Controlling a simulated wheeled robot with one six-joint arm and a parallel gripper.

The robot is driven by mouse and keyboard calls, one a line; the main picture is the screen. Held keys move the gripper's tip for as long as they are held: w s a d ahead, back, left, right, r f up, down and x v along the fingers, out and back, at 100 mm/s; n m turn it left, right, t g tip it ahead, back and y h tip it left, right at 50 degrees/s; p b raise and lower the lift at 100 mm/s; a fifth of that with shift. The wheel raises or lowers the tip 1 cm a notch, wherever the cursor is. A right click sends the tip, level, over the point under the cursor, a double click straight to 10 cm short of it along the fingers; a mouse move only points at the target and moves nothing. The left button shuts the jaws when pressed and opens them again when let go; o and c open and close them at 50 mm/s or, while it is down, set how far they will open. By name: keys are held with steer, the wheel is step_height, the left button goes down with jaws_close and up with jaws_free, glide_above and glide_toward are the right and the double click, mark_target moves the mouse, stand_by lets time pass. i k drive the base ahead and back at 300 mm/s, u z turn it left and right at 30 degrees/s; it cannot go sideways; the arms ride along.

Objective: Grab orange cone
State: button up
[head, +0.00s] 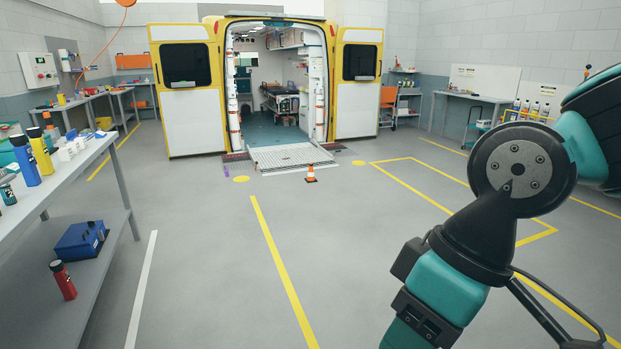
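A small orange cone (311,174) with a white band and a dark base stands upright on the grey floor. It is just right of the front end of the metal ramp (290,157) behind the open yellow ambulance (270,85). My arm fills the lower right of the head view, well nearer than the cone. My gripper is not visible, so its fingers and anything in them are hidden.
A long bench (108,140) with bottles runs along the left, with a blue case (81,240) on its lower shelf. Yellow floor lines (281,270) mark the open floor. The floor between me and the cone looks clear. A workbench (470,97) stands at the back right.

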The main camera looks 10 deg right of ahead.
mark_target(310, 179)
steer(key=u, duration=0.15)
steer(key=i, duration=5)
steer(key=z, duration=0.1)
steer(key=i, duration=2.05)
steer(key=z, duration=0.35)
steer(key=i, duration=2.4)
steer(key=z, duration=0.15)
